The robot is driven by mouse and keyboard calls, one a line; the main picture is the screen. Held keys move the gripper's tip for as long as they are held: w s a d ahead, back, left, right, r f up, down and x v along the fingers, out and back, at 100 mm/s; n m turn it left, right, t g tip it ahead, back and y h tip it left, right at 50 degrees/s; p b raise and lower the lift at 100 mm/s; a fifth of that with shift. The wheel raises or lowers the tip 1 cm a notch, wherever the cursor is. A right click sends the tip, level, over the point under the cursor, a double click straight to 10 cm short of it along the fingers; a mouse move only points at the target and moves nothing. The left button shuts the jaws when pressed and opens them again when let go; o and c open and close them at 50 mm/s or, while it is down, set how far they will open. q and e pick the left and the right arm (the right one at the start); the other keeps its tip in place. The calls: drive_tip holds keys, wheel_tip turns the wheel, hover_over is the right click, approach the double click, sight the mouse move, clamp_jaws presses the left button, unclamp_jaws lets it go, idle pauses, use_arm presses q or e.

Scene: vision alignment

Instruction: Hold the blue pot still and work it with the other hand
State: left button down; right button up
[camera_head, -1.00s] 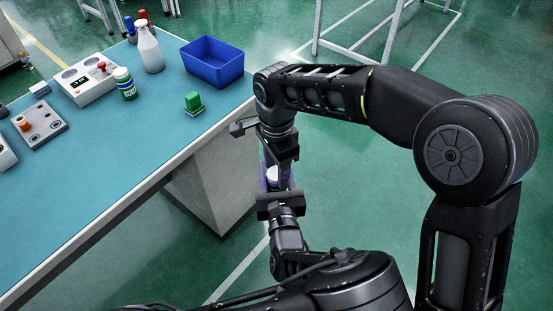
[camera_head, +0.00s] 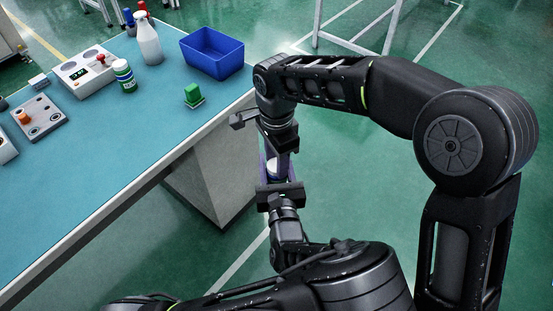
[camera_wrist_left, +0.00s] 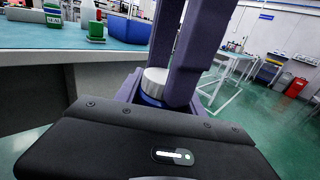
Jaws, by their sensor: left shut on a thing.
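The blue pot (camera_head: 272,168) is a small round piece with a pale top, partly hidden between the grippers beside the table's right edge. In the left wrist view, its silver-white lid and blue side (camera_wrist_left: 154,84) show between purple fingers. My left gripper (camera_head: 277,178) comes up from below and is shut on the pot. My right gripper (camera_head: 281,140) hangs down just above the pot. Its fingertips overlap the left fingers in view, so I cannot tell its opening or whether it touches the pot.
The teal table (camera_head: 120,165) is on the left. It carries a blue bin (camera_head: 212,58), a green block (camera_head: 193,95), a green bottle (camera_head: 125,76), a white spray-like bottle (camera_head: 149,42) and control boxes (camera_head: 86,72). Open green floor (camera_head: 350,190) lies right of the table.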

drive_tip(key=o, duration=0.4)
drive_tip(key=shift+o, duration=0.2)
drive_tip(key=shift+r, duration=2.25)
drive_tip(key=shift+r, duration=0.1)
drive_tip(key=shift+c, duration=0.6)
wheel_tip(320, 180, up, 3)
drive_tip(key=shift+r, duration=0.2)
drive_tip(key=shift+c, duration=0.8)
drive_tip(key=shift+f, duration=0.1)
